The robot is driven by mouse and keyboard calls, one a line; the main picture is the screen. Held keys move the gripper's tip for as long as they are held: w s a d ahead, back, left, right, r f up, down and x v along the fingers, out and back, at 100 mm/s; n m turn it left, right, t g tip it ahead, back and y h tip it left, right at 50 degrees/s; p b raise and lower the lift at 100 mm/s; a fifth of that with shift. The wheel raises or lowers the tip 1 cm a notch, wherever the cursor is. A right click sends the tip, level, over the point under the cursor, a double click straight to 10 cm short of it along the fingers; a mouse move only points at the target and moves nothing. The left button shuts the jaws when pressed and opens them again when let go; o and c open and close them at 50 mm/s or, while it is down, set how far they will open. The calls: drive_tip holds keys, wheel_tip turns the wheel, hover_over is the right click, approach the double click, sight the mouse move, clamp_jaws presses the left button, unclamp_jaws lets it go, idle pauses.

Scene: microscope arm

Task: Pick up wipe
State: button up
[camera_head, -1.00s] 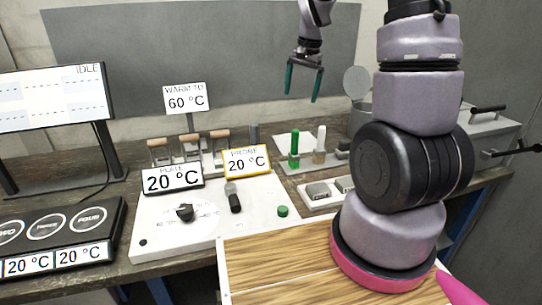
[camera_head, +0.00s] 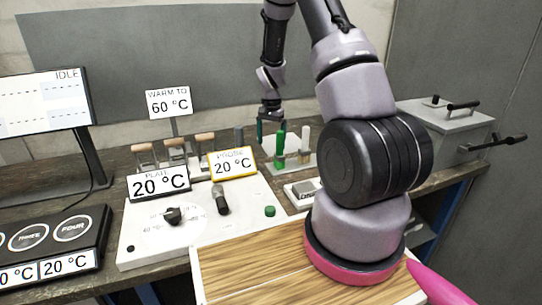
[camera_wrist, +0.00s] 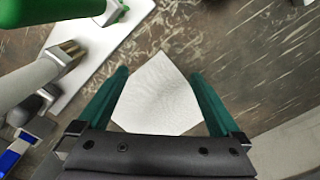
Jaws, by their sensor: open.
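The wipe (camera_wrist: 158,95) is a white, creased sheet. In the wrist view it lies on the dark bench between my gripper's two green fingers. My gripper (camera_wrist: 160,88) is open, with one finger at each side of the wipe and no visible grip on it. The black gripper body covers the wipe's near edge. In the head view my gripper (camera_head: 270,132) is at the back of the bench, beside the green tube. The wipe cannot be made out there.
The hot plate unit (camera_head: 200,225) is in front. A grey lidded box (camera_head: 445,125) stands right.

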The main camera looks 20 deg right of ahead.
drive_tip(key=shift+f, duration=1.8)
clamp_jaws()
wheel_tip(320, 180, up, 12)
wheel_tip(320, 180, up, 9)
hover_over(271, 155)
drive_tip(key=shift+w+d, duration=0.15)
